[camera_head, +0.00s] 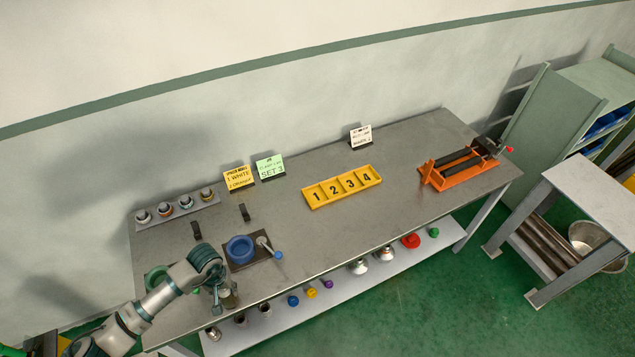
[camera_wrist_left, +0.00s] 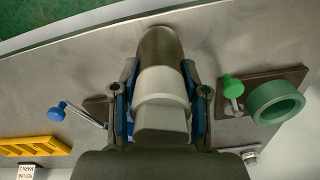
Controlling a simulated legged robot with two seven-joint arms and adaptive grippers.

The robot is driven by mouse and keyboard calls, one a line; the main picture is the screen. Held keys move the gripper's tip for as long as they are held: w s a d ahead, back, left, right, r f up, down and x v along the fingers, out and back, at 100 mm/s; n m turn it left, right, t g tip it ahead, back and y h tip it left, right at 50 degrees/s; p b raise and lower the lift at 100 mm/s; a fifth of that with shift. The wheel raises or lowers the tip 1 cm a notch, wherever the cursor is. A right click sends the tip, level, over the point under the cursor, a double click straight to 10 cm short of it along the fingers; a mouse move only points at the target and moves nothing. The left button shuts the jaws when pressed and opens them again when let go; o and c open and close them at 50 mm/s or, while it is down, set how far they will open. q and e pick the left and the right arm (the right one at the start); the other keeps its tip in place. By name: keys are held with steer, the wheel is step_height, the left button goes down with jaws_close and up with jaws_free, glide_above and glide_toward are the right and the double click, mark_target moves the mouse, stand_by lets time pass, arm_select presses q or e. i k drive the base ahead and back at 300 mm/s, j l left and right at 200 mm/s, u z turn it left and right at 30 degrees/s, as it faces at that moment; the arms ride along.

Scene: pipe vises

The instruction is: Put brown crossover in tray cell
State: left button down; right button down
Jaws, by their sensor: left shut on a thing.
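My left gripper (camera_head: 221,293) is at the front left of the grey table. In the left wrist view the left gripper (camera_wrist_left: 160,95) is shut on the brown crossover (camera_wrist_left: 160,50), a fitting with a rounded brown end, a pale band and a grey faceted part. It also shows small in the head view (camera_head: 229,298), partly hidden by the gripper. The yellow tray (camera_head: 325,193) lies mid-table, well right of the gripper, with cells numbered 1 to 4 and no fitting seen in them. My right gripper is not in view.
A blue ring vise (camera_head: 239,249) with a blue-tipped lever stands beside the gripper. A green ring vise (camera_wrist_left: 275,102) is on its other side. Sign cards (camera_head: 270,167) stand behind; an orange vise (camera_head: 455,172) is at the right. Coloured fittings lie on the lower shelf (camera_head: 340,279).

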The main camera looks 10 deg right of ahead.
mark_target(335, 189)
steer(key=i+l, duration=0.1)
steer(key=l, duration=0.8)
steer(key=i+l, duration=0.15)
steer(key=l, duration=0.75)
steer(key=i+z, duration=0.05)
